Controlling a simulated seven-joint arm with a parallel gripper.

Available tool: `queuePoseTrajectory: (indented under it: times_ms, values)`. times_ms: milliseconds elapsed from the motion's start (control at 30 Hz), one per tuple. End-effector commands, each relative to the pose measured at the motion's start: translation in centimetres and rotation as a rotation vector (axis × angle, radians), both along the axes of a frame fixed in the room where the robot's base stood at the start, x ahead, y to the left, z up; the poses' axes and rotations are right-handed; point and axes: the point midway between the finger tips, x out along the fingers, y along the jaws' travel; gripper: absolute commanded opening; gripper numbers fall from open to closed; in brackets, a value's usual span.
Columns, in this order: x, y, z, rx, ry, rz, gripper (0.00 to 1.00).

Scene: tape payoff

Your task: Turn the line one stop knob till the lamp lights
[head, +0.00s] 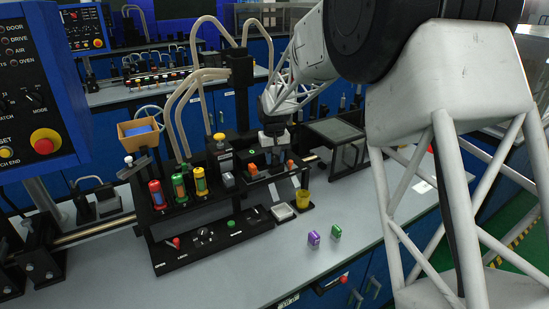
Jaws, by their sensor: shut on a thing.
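My gripper (275,155) is at the black station in the middle of the bench, pointing down between orange parts (252,169). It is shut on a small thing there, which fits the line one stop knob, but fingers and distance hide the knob. Its turn angle cannot be seen. I cannot pick out the lamp or tell whether it is lit. A yellow-topped button (219,137) stands left of my gripper.
Red, green and yellow cylinders (179,187) stand in a black rack left of my gripper. A black panel (205,237) with a red-knobbed lever is in front. A yellow cup (303,198), a purple block (313,238) and a green block (336,231) are on the right.

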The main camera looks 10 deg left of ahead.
Motion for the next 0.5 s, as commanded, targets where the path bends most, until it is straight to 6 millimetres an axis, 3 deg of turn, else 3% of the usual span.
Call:
queuePoseTrajectory:
  times_ms: [500]
  values:
    - [0.02,0.03,0.18,0.001,-0.002,-0.382,0.1]
